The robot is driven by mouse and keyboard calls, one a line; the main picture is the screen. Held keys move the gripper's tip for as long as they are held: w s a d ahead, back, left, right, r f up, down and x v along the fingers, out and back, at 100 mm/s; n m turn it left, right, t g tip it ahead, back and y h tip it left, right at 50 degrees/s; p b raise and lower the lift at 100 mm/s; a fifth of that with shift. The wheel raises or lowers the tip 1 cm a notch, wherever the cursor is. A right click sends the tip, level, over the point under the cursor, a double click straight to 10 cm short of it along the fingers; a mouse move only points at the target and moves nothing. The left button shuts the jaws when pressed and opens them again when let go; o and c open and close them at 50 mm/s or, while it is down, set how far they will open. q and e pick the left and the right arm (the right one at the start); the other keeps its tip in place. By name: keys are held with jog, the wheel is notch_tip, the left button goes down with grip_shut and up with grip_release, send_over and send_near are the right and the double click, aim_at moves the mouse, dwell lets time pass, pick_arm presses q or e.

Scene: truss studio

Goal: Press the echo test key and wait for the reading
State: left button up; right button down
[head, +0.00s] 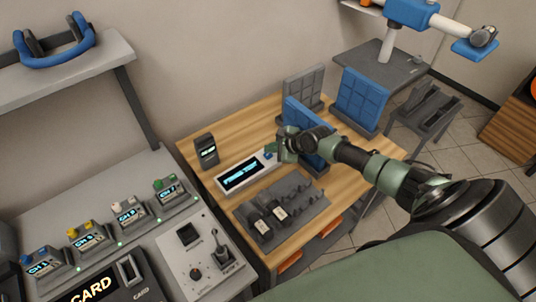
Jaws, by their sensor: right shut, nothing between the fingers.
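A white box with a dark, lit screen (242,174) lies on the wooden table; its cyan text is too small to read. A small blue key (268,156) shows at the right end of the box. My right gripper (274,150) is shut and empty, its fingertips right at the key. I cannot tell whether they touch it or press it down. The gripper hides part of the box's right end. My left gripper is not in view.
A small dark device (206,151) stands behind the box. Blue (305,131) and grey (303,88) panels stand upright near the gripper. A grey console (140,235) with coloured buttons fills the left.

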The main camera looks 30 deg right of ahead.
aim_at(271, 156)
jog(key=shift+f, duration=0.3)
jog(key=shift+f, duration=0.4)
dwell(0.7)
jog(key=shift+r+p, duration=0.8)
jog(key=shift+p, duration=0.1)
notch_tip(271, 156, up, 5)
jog(key=p, duration=0.5)
jog(key=shift+r+p, duration=0.1)
jog(key=shift+p, duration=0.25)
dwell(0.4)
